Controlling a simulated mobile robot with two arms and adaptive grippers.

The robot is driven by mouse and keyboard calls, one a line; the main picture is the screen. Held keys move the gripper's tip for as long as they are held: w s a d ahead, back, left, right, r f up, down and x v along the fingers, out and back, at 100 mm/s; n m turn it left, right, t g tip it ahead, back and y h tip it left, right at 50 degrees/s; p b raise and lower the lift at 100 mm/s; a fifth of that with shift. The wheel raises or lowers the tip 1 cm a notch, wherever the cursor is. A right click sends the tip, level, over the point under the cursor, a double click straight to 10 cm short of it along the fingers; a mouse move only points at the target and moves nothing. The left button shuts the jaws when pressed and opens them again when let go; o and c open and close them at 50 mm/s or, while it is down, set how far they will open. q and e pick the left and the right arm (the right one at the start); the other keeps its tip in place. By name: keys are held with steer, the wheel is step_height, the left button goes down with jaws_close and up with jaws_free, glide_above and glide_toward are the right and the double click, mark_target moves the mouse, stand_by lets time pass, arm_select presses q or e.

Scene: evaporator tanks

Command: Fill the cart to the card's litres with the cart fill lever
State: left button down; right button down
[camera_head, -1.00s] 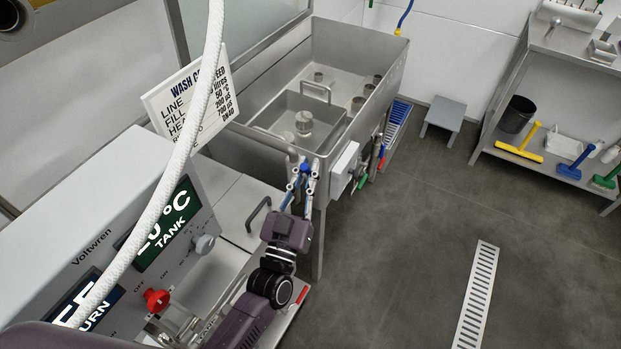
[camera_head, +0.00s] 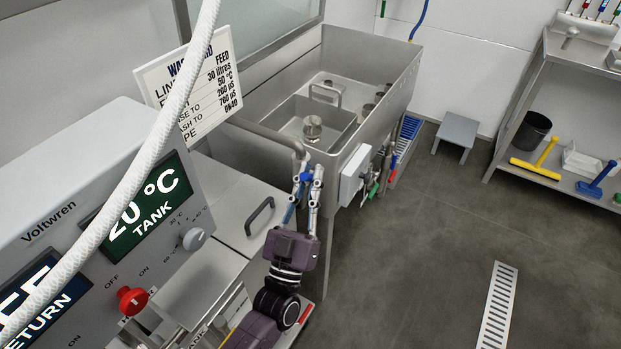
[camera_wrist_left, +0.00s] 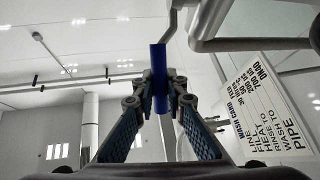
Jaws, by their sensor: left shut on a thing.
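The cart fill lever appears as a blue handle (camera_wrist_left: 159,78) in the left wrist view, upright between my left gripper's (camera_wrist_left: 160,100) fingertips. In the head view, my left gripper (camera_head: 305,182) is shut on this blue handle at the near corner of an open steel tub (camera_head: 372,95). A bent grey pipe (camera_head: 268,136) runs just above and left of it. The white wash card (camera_head: 190,88) stands left of the tub and reads 30 litres, 50 °C and DN40; a hose partly covers it. My right gripper is not in view.
A grey control box (camera_head: 75,215) with a red knob (camera_head: 132,300) and a "20 °C TANK" display (camera_head: 145,212) stands at left. A white hose (camera_head: 150,165) crosses in front. A steel shelf (camera_head: 565,75) and a small stool (camera_head: 457,130) are at right.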

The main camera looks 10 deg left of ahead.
arm_select(q)
steer(key=c, duration=1.9)
jaws_free()
steer(key=shift+c, duration=0.2)
steer(key=shift+s+f, duration=0.1)
steer(key=v, duration=1.1)
steer(key=shift+s+f, duration=0.25)
steer(key=shift+s, duration=0.1)
steer(key=shift+c, duration=0.4)
